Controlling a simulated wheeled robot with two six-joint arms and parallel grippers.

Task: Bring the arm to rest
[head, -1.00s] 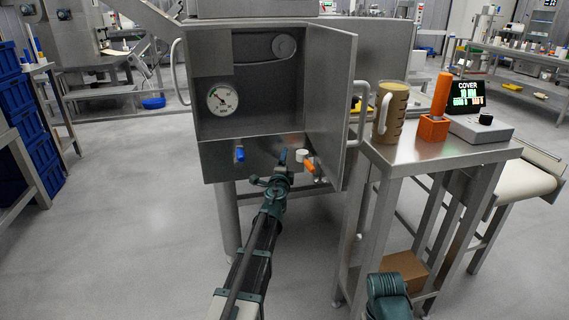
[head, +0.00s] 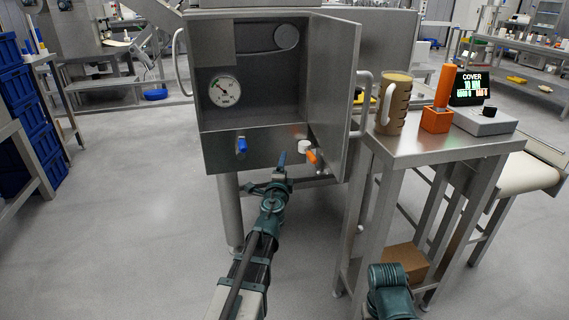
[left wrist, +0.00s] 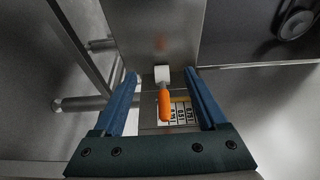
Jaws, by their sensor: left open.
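My left arm comes up from the bottom of the head view, and its open gripper (head: 280,165) is in front of the steel cabinet's lower panel, just left of the orange-handled valve (head: 311,157). In the left wrist view the two blue fingers of the gripper (left wrist: 160,82) are wide apart. The orange handle (left wrist: 165,104) shows between them there, hanging from a white block, and nothing is gripped. Part of my right arm (head: 390,290) shows at the bottom, but its gripper is out of view.
The cabinet has a pressure gauge (head: 224,90), a blue-handled valve (head: 241,146) and an open door (head: 334,95). At right, a steel side table (head: 420,148) bears a tan jug (head: 393,104), an orange holder (head: 436,120) and a display unit (head: 484,120).

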